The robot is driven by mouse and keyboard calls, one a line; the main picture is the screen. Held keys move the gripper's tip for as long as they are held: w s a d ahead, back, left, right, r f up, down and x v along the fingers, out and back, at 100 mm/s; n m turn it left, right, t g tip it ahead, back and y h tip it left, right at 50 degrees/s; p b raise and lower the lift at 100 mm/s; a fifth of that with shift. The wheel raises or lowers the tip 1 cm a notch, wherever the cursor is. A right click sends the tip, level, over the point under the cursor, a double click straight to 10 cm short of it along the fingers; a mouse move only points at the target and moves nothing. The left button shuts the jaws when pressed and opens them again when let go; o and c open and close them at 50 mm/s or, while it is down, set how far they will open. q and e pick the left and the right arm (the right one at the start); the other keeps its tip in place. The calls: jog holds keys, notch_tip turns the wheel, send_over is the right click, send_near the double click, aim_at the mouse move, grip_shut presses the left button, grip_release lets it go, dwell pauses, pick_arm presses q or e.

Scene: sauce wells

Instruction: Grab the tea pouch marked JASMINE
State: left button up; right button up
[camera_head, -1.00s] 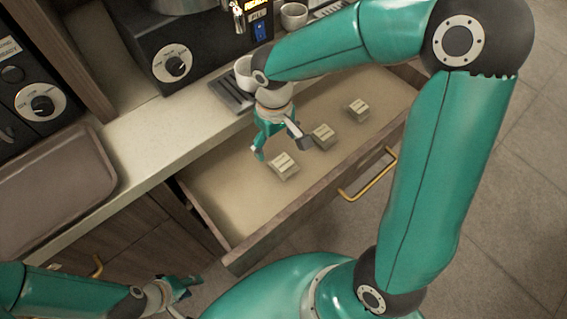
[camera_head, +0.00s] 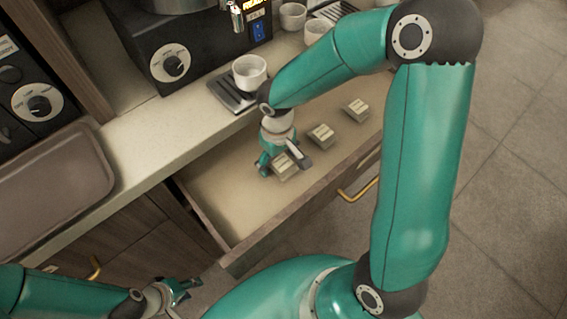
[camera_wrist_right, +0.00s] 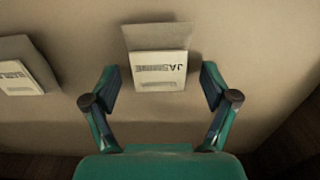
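The JASMINE tea pouch (camera_wrist_right: 160,70) is a small pale block with dark lettering, upside down in the right wrist view, with a tan flap behind it. It lies in the open drawer (camera_head: 225,205) and shows in the head view (camera_head: 286,172), partly covered by my right gripper. My right gripper (camera_head: 283,166) is open just above it. In the right wrist view its fingers (camera_wrist_right: 160,82) stand to either side of the pouch, with gaps left and right. My left gripper (camera_head: 182,296) is open and empty at the lower left, outside the drawer.
Two similar pouches, one in the middle (camera_head: 322,135) and one farther right (camera_head: 356,110), lie in a row in the drawer. The drawer's front wall (camera_head: 300,208) has a brass handle (camera_head: 358,190).

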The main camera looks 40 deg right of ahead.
jog(key=c, duration=1)
jog(key=shift+c, duration=0.2)
jog(key=shift+r, duration=0.15)
